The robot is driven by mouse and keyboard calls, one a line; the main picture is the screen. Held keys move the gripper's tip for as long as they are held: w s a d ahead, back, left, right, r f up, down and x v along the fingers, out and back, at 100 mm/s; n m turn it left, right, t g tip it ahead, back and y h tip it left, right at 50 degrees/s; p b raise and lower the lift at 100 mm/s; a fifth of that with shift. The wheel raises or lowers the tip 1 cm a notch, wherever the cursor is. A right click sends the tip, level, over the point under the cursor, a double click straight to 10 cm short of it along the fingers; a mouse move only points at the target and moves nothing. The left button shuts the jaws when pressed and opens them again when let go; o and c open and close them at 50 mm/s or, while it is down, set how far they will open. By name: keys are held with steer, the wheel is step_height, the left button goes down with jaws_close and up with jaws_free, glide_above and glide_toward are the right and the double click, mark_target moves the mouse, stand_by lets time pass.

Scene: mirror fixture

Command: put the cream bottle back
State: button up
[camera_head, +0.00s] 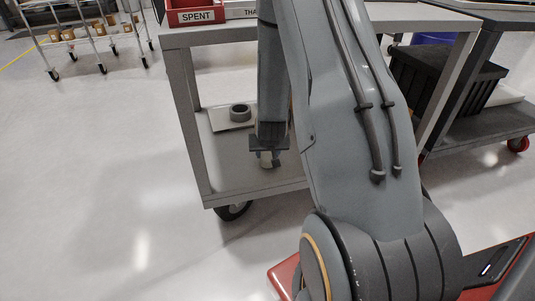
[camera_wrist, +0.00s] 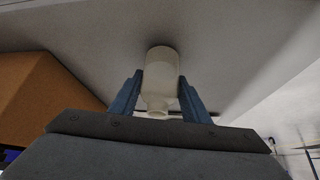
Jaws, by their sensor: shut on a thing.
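A cream bottle (camera_wrist: 160,72) is between the two blue fingers of my gripper (camera_wrist: 160,90) in the wrist view. The fingers are shut on it at both sides, and its narrower neck points toward the bottom of that picture. In the head view my gripper (camera_head: 267,153) points down at the lower shelf (camera_head: 233,178) of a grey cart. A pale bit of the bottle (camera_head: 266,160) shows at the fingertips; whether its base touches the shelf I cannot tell. A dark ring-shaped holder (camera_head: 240,112) on a pale plate (camera_head: 222,122) lies behind and left of my gripper.
The cart's front left post (camera_head: 187,125) stands left of my arm. A red bin marked SPENT (camera_head: 196,14) sits on the top shelf. A second cart on the right carries a black crate (camera_head: 445,80). An orange-brown block (camera_wrist: 40,95) fills the wrist view's left side.

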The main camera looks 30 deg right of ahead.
steer(key=shift+f, duration=0.15)
steer(key=o, duration=1.2)
steer(key=p+v, duration=0.4)
steer(key=v, duration=0.8)
